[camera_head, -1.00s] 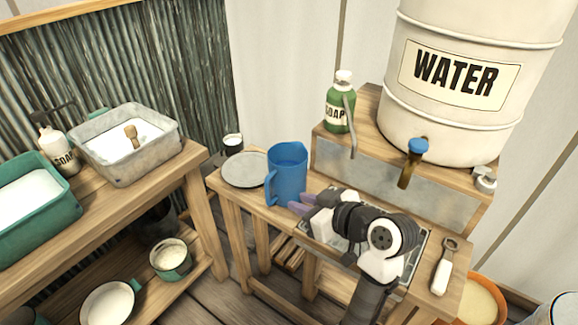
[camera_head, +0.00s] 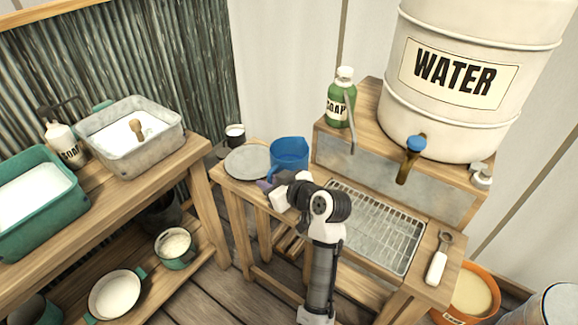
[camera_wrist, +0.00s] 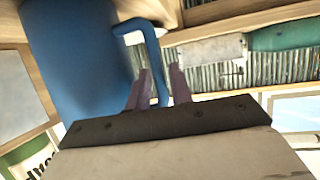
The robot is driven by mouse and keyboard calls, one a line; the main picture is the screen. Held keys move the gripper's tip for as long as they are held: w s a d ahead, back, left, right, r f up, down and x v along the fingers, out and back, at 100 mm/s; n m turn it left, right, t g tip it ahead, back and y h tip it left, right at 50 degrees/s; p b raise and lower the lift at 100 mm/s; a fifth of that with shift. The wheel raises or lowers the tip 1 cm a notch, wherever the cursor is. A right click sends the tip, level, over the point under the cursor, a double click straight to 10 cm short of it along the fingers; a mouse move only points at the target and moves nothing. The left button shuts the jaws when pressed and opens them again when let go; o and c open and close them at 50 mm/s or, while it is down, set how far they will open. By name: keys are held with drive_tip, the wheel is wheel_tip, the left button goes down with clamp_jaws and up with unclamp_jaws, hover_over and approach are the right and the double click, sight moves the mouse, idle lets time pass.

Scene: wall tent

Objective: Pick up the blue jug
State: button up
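The blue jug (camera_head: 290,152) stands upright on the small wooden table, beside the grey plate. My gripper's two purple fingers (camera_wrist: 160,78) are apart, one on each side of the handle. A gap shows beside the handle, so the gripper looks open around it.
The grey plate (camera_head: 247,162) lies left of the jug, with a small cup (camera_head: 235,134) behind it. A wire rack (camera_head: 375,228) and a bottle opener (camera_head: 440,258) lie to the right. The raised shelf with the soap bottle (camera_head: 341,100) and water barrel (camera_head: 470,130) stands behind.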

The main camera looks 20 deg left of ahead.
drive_tip(key=shift+f, duration=0.1)
clamp_jaws()
idle(0.4)
